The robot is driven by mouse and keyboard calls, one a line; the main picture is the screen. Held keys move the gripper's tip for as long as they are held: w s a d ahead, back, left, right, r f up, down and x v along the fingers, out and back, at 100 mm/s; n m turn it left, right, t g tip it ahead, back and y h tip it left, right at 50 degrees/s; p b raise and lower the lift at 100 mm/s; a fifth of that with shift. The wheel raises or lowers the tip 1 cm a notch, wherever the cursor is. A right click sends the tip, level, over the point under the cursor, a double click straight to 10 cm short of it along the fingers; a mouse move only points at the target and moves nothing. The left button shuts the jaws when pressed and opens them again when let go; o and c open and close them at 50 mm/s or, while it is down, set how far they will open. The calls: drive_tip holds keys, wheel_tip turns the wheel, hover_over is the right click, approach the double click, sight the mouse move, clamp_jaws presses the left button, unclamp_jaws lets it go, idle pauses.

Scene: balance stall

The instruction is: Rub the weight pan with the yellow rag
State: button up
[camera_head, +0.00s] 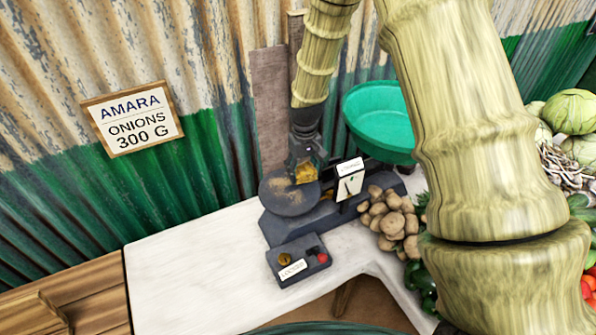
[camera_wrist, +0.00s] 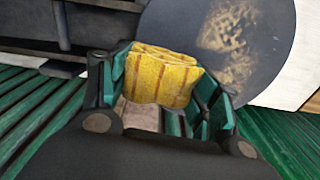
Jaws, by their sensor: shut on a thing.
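The yellow rag (camera_wrist: 160,78) is folded and held between the fingers of my gripper (camera_wrist: 168,100), which is shut on it. In the head view the rag (camera_head: 306,172) shows at the right edge of the weight pan, below my gripper (camera_head: 308,160). The weight pan (camera_head: 285,195) is a dark round plate on the left side of the balance, with brownish dirt on it. In the wrist view the dirty patch on the pan (camera_wrist: 232,42) lies just beyond the rag. I cannot tell whether the rag touches the pan.
The balance (camera_head: 330,213) has a dial card (camera_head: 350,180) and a green goods pan (camera_head: 378,120). A weight tray (camera_head: 298,262) sits in front. Potatoes (camera_head: 392,218) lie to the right. The white tabletop (camera_head: 190,262) is clear at left. A corrugated wall (camera_head: 200,150) stands close behind.

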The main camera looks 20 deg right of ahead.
sight(304, 168)
drive_tip(key=shift+r+p, duration=2.55)
drive_tip(key=shift+r, duration=1.6)
